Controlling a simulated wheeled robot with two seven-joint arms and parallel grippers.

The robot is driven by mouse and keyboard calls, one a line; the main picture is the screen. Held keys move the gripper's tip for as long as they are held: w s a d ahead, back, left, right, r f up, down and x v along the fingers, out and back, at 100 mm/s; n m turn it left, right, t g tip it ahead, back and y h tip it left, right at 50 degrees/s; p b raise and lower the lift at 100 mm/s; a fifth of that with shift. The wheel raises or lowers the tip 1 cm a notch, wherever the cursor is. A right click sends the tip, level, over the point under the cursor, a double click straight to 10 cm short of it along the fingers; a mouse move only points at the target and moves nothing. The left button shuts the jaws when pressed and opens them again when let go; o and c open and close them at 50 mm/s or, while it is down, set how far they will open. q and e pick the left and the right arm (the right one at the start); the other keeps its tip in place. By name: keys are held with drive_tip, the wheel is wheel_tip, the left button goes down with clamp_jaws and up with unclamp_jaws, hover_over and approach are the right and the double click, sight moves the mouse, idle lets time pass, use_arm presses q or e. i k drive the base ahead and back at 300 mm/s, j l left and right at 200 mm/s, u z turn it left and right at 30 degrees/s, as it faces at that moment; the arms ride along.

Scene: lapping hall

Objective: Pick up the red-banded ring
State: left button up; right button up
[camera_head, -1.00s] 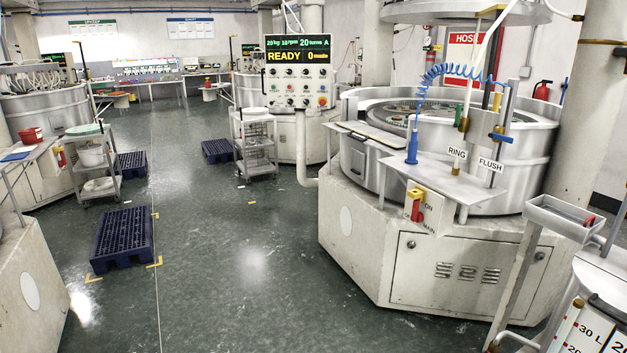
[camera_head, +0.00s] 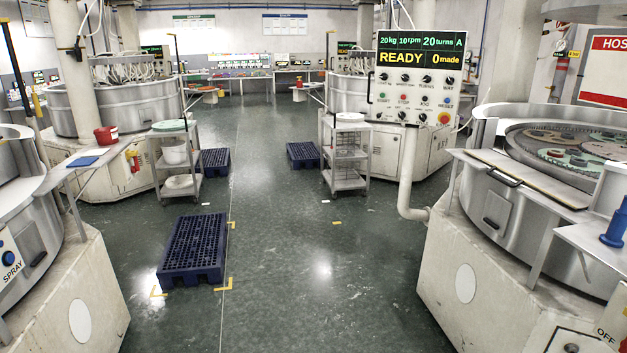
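I cannot make out a red-banded ring in the head view. The nearest lapping machine (camera_head: 490,205) at the right has an open round plate with toothed edges (camera_head: 575,150), on which flat greenish and pinkish discs lie. No red band shows on them. Neither of my grippers is in view.
Dark blue pallets (camera_head: 195,248) lie on the green floor. A grey shelf trolley (camera_head: 345,155) stands near the centre, and another trolley (camera_head: 178,160) left of it. A control panel (camera_head: 418,78) reads READY. The floor aisle between the machines is clear in the middle.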

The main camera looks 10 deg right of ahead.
sight(551, 152)
drive_tip(key=i+j+z, duration=0.1)
drive_tip(key=i+z, duration=0.2)
drive_tip(key=i, duration=0.25)
drive_tip(key=i+j+z, duration=0.3)
drive_tip(key=i, duration=0.25)
drive_tip(key=i+j+z, duration=0.3)
drive_tip(key=i, duration=0.2)
